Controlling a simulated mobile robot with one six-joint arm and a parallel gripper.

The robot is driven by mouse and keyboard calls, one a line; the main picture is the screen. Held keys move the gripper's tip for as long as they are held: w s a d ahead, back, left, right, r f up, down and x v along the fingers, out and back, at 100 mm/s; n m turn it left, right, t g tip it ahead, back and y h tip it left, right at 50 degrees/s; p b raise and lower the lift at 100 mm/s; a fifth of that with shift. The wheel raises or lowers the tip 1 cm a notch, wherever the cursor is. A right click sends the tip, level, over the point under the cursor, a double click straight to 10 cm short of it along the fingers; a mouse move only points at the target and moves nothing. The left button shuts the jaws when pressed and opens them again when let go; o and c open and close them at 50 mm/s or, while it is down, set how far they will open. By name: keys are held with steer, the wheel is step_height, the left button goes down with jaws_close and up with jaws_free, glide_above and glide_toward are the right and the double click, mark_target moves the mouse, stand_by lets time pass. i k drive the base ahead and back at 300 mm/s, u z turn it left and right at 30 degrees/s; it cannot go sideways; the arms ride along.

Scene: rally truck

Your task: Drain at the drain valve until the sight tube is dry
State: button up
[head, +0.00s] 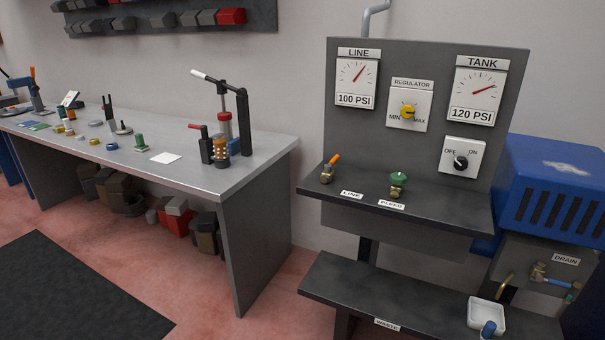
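The drain valve (539,271) is a small brass fitting with a blue lever, at the lower right on a dark panel below the blue compressor housing. A DRAIN label (566,260) sits above it. A curved brass-coloured pipe (505,285) hangs left of the valve, above a white tray (487,312) on the low shelf. I cannot pick out the sight tube for certain, nor whether it holds liquid. My gripper is not in view.
The grey panel (430,60) carries LINE and TANK gauges labelled 100 and 120 PSI, a yellow regulator knob (408,112) and an OFF/ON switch (461,162). LINE and BLEED valves stand on its shelf. A cluttered workbench (200,175) is left; the pink floor between is clear.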

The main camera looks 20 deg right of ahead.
mark_target(539, 278)
steer(key=z, duration=0.1)
steer(key=k, duration=0.5)
steer(key=z, duration=0.55)
steer(key=k, duration=0.85)
steer(key=z, duration=0.55)
steer(key=i, duration=0.7)
steer(key=z, duration=0.6)
steer(key=i, duration=1.25)
steer(key=z, duration=0.35)
